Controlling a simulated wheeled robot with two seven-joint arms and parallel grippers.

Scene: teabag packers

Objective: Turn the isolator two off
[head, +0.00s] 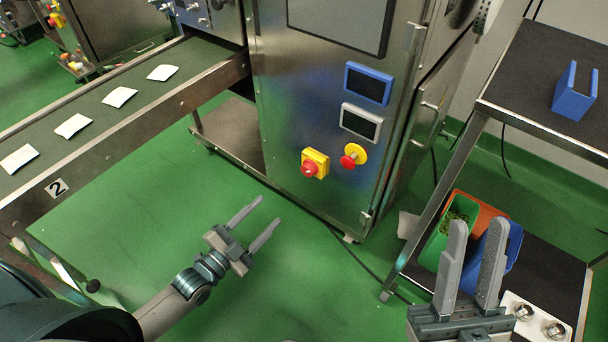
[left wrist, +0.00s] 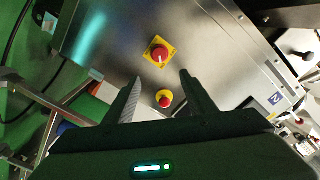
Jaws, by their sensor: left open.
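The isolator, a red rotary knob (head: 309,169) on a yellow square plate, is on the lower front of the steel cabinet marked by two small screens above. The left wrist view also shows this red knob (left wrist: 159,54), with a pale mark on its face, just beyond the fingertips. My left gripper (head: 269,211) is open and empty, below and left of the isolator in the head view, apart from it. My right gripper (head: 485,224) is open and empty at the lower right, in front of the shelf rack.
A red emergency button on a round yellow base (head: 352,156) sits beside the isolator. A shelf rack (head: 540,128) with coloured bins stands right. Green floor is clear between them.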

